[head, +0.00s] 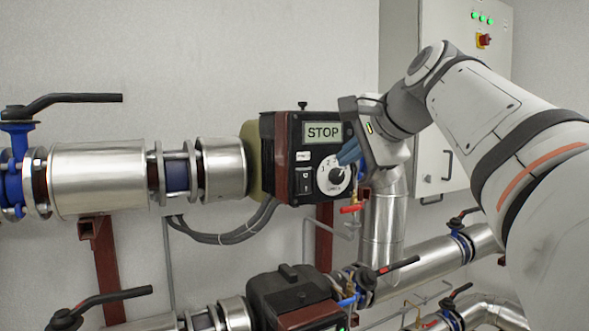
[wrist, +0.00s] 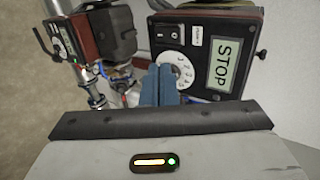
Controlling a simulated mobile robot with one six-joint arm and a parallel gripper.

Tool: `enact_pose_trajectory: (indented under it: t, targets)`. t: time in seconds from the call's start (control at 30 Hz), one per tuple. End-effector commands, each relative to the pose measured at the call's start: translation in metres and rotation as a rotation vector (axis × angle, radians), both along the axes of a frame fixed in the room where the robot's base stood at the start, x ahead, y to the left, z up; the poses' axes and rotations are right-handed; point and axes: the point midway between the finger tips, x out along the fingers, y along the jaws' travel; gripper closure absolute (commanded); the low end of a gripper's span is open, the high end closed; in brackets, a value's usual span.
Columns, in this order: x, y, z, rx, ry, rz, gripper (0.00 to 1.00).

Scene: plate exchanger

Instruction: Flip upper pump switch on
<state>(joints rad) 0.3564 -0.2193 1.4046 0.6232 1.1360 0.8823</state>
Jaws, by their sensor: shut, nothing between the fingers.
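The upper pump (head: 280,155) is a dark box with a red-brown side, set in the upper pipe; its display (head: 323,132) reads STOP. Its black rocker switch (head: 305,181) is at the lower left of the panel, left of a white numbered dial (head: 334,175). My gripper (head: 348,153) has blue fingers, shut and empty, in front of the dial's upper right edge. In the wrist view the fingertips (wrist: 158,72) overlap the dial and seem apart from the switch.
A lower pump (head: 290,293) sits on the pipe below. Valve levers stand at the left (head: 72,101) and lower left (head: 112,297). A red-handled tap (head: 351,208) is just below right of the panel. A grey cabinet (head: 440,140) hangs behind my arm.

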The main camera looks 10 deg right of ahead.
Motion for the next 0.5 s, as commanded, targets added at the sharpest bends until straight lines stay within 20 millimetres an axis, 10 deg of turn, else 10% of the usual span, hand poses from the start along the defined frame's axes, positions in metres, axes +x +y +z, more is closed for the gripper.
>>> enact_pose_trajectory:
  t: [0.5]
  targets:
    - [-0.005, -0.002, -0.008, -0.013, 0.043, 0.003, 1.00]
